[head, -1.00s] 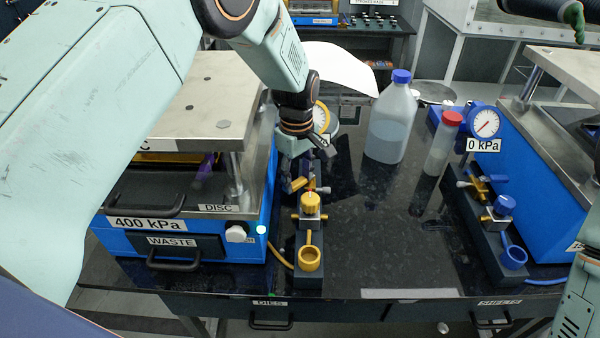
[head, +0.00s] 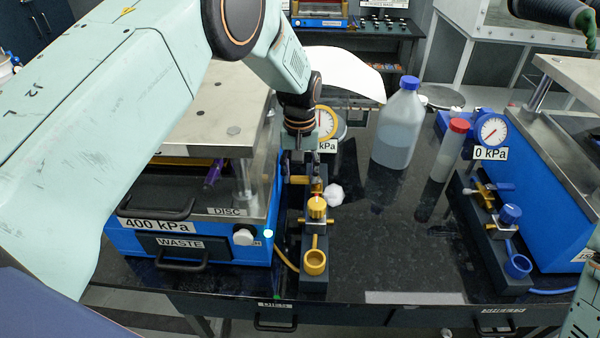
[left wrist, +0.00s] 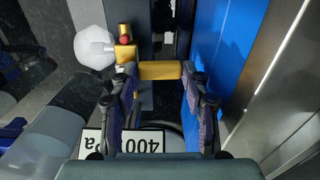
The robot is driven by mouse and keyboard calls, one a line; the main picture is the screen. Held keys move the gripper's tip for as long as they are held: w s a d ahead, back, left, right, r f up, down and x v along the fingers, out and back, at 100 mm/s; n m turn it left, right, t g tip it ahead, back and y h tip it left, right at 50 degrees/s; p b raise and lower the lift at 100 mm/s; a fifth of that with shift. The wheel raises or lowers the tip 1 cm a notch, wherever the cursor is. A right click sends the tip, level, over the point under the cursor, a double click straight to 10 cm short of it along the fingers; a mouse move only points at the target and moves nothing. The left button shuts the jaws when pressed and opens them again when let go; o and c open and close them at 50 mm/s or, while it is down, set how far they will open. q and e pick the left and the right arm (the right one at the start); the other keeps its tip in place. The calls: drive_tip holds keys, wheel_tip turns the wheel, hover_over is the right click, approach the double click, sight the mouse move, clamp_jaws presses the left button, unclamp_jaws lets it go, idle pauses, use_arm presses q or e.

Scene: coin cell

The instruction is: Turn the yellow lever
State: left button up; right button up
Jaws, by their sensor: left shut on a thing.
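The yellow lever (head: 299,180) is on the valve block (head: 314,262) beside the left blue press. It also shows in the left wrist view (left wrist: 160,70), lying crosswise between the fingers. My left gripper (head: 301,165) reaches down over it, and its two fingers (left wrist: 160,100) are shut on the lever. In the head view the arm and wrist partly hide the fingers. A yellow round knob (head: 317,206) and a yellow ring (head: 315,262) stand nearer on the same block. A small white lumpy shape (head: 333,194) shows beside the valve.
The left press (head: 190,242) reads 400 kPa on its front and stands close beside the lever. A gauge (head: 326,122) stands behind it. A bottle (head: 398,130), a red-capped tube (head: 449,153) and the blue-knobbed valve block (head: 490,235) are rightward. The middle counter is clear.

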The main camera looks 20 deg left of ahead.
use_arm(q)
drive_tip(key=shift+s+f+m, duration=0.1)
drive_tip(key=shift+f+m, duration=0.1)
drive_tip(key=shift+m, duration=0.1)
drive_tip(key=o, duration=0.9)
drive_tip(key=shift+c, duration=0.2)
drive_tip(key=o, duration=0.3)
drive_tip(key=shift+r, duration=0.1)
drive_tip(key=shift+w, duration=0.25)
drive_tip(key=shift+r, duration=0.15)
